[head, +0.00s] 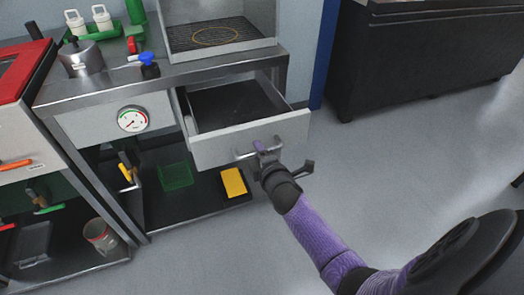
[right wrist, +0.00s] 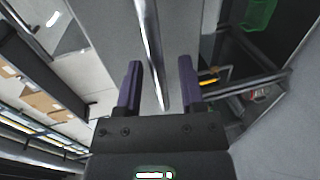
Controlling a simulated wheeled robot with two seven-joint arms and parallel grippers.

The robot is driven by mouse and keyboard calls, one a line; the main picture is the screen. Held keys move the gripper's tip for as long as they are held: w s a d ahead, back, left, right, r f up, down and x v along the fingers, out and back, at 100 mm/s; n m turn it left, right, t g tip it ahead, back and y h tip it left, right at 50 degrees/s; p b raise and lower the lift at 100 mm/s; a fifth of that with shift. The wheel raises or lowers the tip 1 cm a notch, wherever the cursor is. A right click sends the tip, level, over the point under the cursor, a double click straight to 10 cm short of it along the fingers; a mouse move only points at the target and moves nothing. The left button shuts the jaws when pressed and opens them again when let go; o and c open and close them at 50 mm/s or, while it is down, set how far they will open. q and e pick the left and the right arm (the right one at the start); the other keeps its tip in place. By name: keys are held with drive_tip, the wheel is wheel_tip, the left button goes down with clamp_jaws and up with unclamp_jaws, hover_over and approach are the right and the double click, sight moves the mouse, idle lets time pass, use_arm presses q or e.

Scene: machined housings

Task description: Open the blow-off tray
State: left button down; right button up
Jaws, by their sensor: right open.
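The blow-off tray (head: 245,141) is a grey metal drawer under the bench top. It is pulled out, and its dark, empty inside shows in the head view. My right gripper (head: 265,152) is at the handle on the tray's front. In the right wrist view, the bar handle (right wrist: 151,45) runs between the two purple fingers of my right gripper (right wrist: 160,68). The fingers are apart, one on each side of the bar, with gaps showing. My left gripper is in neither view.
A bench (head: 85,91) holds a pressure gauge (head: 132,119) left of the tray. A yellow block (head: 233,182) and a green bin (head: 175,175) are on the lower shelf. A black cabinet (head: 420,60) stands at the back right. The floor (head: 390,150) right of the tray is clear.

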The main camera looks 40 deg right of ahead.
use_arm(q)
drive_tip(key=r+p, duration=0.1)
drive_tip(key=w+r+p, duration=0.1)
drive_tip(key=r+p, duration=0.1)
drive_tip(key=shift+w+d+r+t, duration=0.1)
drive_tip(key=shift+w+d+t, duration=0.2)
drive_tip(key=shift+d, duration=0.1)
use_arm(e)
drive_tip(key=v, duration=0.9)
drive_tip(key=shift+s, duration=0.25)
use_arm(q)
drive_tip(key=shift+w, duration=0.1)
